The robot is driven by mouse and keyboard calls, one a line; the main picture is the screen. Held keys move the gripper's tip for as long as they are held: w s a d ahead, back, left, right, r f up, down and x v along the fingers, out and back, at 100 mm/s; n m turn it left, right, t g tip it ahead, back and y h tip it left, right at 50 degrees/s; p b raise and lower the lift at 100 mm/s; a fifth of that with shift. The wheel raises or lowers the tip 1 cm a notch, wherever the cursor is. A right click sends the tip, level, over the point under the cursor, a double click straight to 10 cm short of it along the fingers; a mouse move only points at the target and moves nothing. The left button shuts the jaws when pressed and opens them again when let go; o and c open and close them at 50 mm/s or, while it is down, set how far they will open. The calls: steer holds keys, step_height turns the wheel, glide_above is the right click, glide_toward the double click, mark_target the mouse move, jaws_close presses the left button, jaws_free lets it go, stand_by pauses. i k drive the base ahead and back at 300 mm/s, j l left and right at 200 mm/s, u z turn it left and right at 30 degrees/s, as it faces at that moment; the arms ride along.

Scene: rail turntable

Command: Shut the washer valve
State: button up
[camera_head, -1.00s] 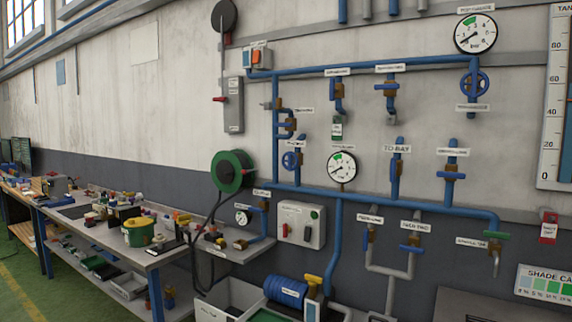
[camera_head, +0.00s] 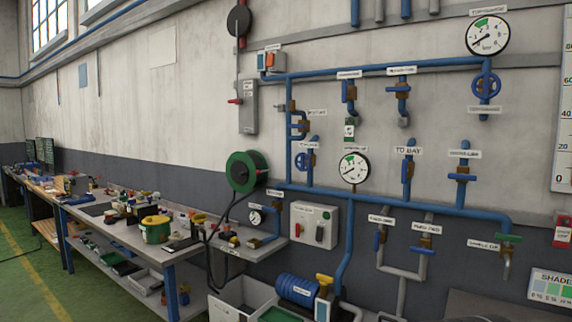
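Several blue-piped valves with small white labels are on the wall, but most labels are too small to read, so I cannot tell which is the washer valve. Two lever valves hang from the upper pipe, one on the left (camera_head: 349,92) and one on the right (camera_head: 402,88). A blue handwheel (camera_head: 486,86) is at the upper right. A smaller blue handwheel (camera_head: 305,161) is lower left. A valve under the "TO BAY" label (camera_head: 408,151) has an upright blue handle. The valve to its right (camera_head: 462,177) has its blue handle crosswise. My gripper is not in view.
A long workbench (camera_head: 190,250) crowded with small items runs along the wall at left.

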mark_target(303, 161)
steer(key=i+u, duration=0.15)
steer(key=i, duration=0.35)
steer(key=i+l+u, duration=0.15)
steer(key=i, duration=0.4)
steer(key=i+u, duration=0.15)
steer(key=i, duration=0.35)
steer(key=i+l+u, duration=0.15)
steer(key=i, duration=0.35)
steer(key=l, duration=0.1)
